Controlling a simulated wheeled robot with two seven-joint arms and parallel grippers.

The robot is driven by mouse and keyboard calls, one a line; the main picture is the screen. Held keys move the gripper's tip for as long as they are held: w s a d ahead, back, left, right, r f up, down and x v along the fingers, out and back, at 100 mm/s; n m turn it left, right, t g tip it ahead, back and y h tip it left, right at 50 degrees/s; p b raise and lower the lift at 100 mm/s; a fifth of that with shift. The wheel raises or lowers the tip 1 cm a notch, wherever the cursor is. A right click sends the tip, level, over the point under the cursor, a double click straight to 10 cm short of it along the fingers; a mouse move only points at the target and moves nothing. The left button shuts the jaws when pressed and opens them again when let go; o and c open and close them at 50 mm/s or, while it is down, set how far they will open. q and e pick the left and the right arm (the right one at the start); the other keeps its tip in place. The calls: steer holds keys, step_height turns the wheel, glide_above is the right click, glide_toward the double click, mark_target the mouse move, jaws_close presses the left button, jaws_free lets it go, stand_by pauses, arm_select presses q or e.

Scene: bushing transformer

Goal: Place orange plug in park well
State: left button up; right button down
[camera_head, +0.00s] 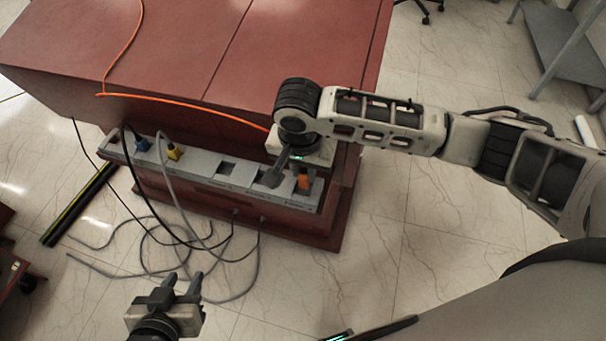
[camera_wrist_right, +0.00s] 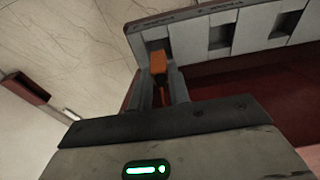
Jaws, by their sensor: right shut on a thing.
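The orange plug (camera_head: 304,181) is at the right end of the grey socket rail (camera_head: 200,176), at or just over its end well; I cannot tell whether it is seated. The right wrist view shows the plug (camera_wrist_right: 158,62) between the two fingers of my right gripper (camera_wrist_right: 160,85), which is shut on it. In the head view my right gripper (camera_head: 288,176) reaches down to the rail's right end. My left gripper (camera_head: 182,281) is open and empty, low in front of the rail.
A blue plug (camera_head: 142,145) and a yellow plug (camera_head: 175,152) sit in the rail's left part. Empty wells show between them and the orange plug. The orange cable (camera_head: 180,99) lies over the red cabinet (camera_head: 190,45). Loose cables (camera_head: 150,240) lie on the floor.

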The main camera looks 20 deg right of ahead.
mark_target(304, 182)
steer(key=shift+a+f, duration=0.1)
steer(key=shift+f, duration=1.2)
steer(key=c, duration=1.3)
jaws_free()
steer(key=shift+f, duration=0.1)
